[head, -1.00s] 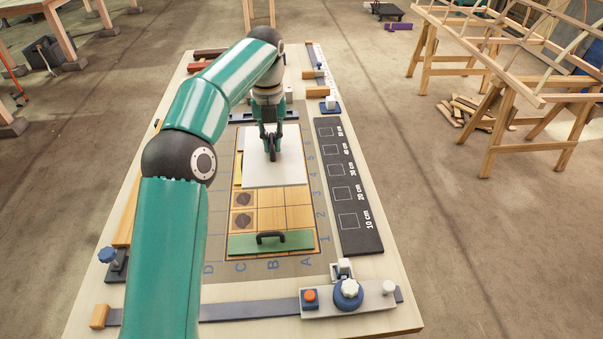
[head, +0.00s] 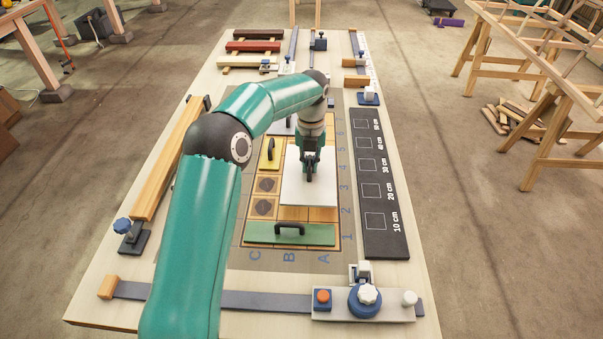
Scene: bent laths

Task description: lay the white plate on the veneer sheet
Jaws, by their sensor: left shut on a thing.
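My left gripper (head: 309,172) points down, shut on the white plate (head: 322,191). The part it grips is hidden by the fingers. The white plate is level over the right side of the veneer sheet (head: 265,187), just behind the green plate (head: 320,236). I cannot tell whether the white plate touches the sheet or hangs a little above it. The tan sheet shows grid lines and two dark knots at its left. A yellow plate (head: 266,161) with a black handle lies left of the white plate. My right gripper is not in view.
The green plate with a black handle lies along the sheet's front edge. A black scale board (head: 379,184) lies to the right. A clamp with a white knob (head: 367,295) stands at the front right. A long wooden bar (head: 172,160) lies at the left.

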